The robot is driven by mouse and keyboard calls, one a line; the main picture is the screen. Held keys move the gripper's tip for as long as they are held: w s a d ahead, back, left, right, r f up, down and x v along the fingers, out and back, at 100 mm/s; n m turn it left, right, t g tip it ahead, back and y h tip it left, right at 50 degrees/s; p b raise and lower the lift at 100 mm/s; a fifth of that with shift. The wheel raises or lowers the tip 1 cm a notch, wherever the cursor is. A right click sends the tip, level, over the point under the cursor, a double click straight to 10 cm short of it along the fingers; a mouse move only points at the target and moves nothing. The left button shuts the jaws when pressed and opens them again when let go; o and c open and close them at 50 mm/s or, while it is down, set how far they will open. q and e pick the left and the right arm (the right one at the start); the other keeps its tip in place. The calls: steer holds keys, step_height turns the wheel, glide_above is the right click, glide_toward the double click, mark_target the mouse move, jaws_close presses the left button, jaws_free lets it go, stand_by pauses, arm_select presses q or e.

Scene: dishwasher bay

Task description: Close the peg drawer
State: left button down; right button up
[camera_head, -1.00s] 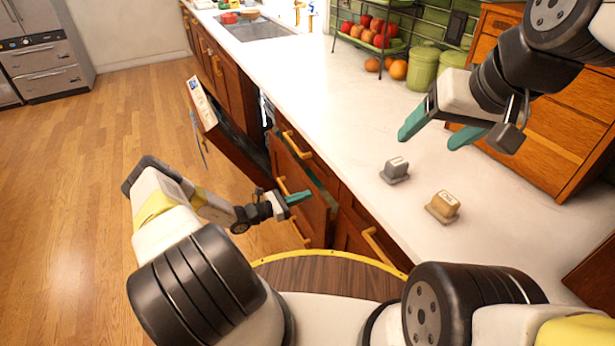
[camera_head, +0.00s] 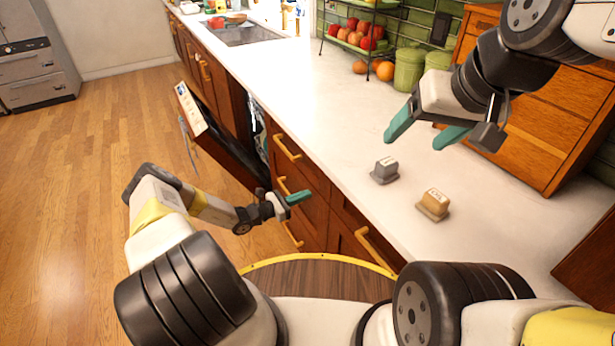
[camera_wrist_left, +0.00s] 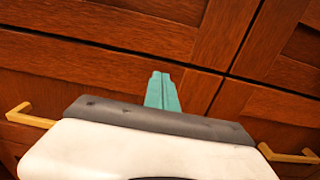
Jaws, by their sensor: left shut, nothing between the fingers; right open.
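A stack of wooden drawers (camera_head: 300,168) with yellow handles is set under the counter. Their fronts look flush, with no open gap visible; no label shows which is the peg drawer. My left gripper (camera_head: 298,198) is shut and empty, in front of the stack at its right side. In the left wrist view its teal fingertips (camera_wrist_left: 162,90) point at the wooden fronts (camera_wrist_left: 120,58); I cannot tell if they touch. Yellow handles show at left (camera_wrist_left: 28,116) and right (camera_wrist_left: 290,155) there. My right gripper (camera_head: 425,132) is open and empty above the counter.
A grey block (camera_head: 384,171) and a tan block (camera_head: 433,204) stand on the white counter (camera_head: 330,110). The dishwasher door (camera_head: 225,155) hangs open left of the drawers. A wooden chest (camera_head: 545,125) stands at right. The floor at left is clear.

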arm_select(q)
steer(key=v, duration=1.3)
steer(key=s+d+r+m+g+y, duration=0.25)
steer(key=r+m, duration=0.35)
steer(key=r, duration=0.4)
steer(key=s+d+r+m+g+y, duration=0.1)
steer(key=s+r+m+g+y, duration=0.25)
steer(key=r, duration=0.65)
steer(key=s+d+r+m+g+y, duration=0.15)
steer(key=r+m+g, duration=0.25)
steer(key=r+m, duration=0.55)
steer(key=s+a+r+m+t+y, duration=0.1)
steer(key=s+r+m+t+y, duration=0.4)
steer(key=s+r, duration=1.4)
steer(key=shift+s+a+m+t, duration=0.4)
steer(key=shift+m+t, duration=0.2)
steer(key=shift+m, duration=0.1)
